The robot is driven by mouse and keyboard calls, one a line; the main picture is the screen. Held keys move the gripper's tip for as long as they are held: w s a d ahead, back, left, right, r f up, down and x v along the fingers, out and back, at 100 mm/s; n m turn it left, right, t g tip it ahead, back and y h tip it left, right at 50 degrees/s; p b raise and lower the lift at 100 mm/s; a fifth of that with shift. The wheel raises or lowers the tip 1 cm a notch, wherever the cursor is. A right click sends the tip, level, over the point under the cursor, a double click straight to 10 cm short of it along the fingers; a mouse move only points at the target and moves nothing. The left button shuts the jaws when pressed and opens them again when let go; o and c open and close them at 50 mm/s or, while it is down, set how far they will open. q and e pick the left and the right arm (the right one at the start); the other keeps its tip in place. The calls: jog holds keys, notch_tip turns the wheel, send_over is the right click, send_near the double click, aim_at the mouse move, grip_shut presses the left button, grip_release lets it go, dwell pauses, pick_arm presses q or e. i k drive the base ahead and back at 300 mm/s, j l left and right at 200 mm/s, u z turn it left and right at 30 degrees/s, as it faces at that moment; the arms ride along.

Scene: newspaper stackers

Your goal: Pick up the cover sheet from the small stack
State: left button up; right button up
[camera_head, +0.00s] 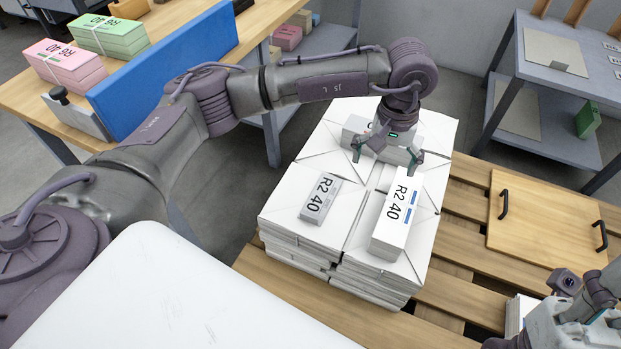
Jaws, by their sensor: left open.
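A tall pile of white paper (283,228) stands on the wooden pallet, with smaller stacks on top. One small stack (391,235) is white, marked R2 40 with blue marks. A flatter grey-topped stack (318,202), also marked R2 40, lies to its left. A light grey stack (352,127) lies farther back, partly hidden by my gripper. I cannot tell which sheet is the cover sheet. My left gripper (388,156) is open, pointing down over this grey stack, just behind the white one; contact is unclear. My right gripper is partly visible at the bottom right (577,312); its fingers are unclear.
A wooden board with black handles (535,225) lies on the pallet (460,290) at right. A blue panel (165,75) and pink (66,63) and green (108,36) stacks stand on the left bench. A grey shelf table (560,60) stands at the back right.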

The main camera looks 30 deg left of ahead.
aim_at(317, 206)
jog(key=u, duration=0.85)
